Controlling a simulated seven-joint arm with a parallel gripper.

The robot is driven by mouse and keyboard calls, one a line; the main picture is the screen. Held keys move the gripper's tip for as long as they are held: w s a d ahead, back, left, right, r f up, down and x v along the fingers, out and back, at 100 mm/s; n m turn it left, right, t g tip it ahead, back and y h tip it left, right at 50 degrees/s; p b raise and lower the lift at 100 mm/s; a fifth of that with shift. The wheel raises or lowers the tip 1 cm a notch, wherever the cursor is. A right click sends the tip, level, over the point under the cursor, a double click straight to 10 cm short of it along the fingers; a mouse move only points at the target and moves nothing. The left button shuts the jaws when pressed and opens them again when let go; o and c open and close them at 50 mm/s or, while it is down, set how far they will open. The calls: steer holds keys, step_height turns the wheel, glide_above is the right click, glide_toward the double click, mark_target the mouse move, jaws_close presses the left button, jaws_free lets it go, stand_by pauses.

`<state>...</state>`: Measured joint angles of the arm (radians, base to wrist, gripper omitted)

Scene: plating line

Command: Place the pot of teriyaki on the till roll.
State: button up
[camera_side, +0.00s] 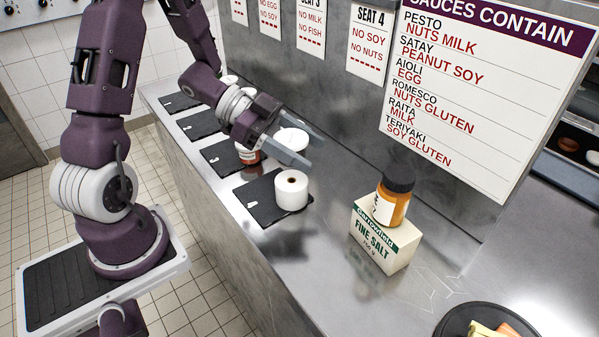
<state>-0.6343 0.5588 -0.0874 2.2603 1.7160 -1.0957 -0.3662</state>
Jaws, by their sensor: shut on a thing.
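The till roll (291,190) is a white upright cylinder with a brown core hole, standing on the nearest black slate (249,201). My gripper (300,143) is above and behind the roll, its two grey fingers shut on a white, round-topped pot (292,136). Most of the pot's side is hidden by the near finger, and no label on it can be read, so I cannot confirm it is teriyaki. The pot appears apart from the roll.
A red-labelled tub (247,156) stands by the second slate, partly under my gripper. An orange jar with a black lid (395,197) stands on a salt box (382,238) to the right. A dark plate (485,322) holds food at the bottom right. The wall rises behind.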

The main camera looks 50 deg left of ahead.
mark_target(304, 183)
step_height(304, 183, down, 5)
steer(key=shift+f, duration=0.1)
steer(key=shift+f, duration=0.2)
steer(key=o, duration=1.4)
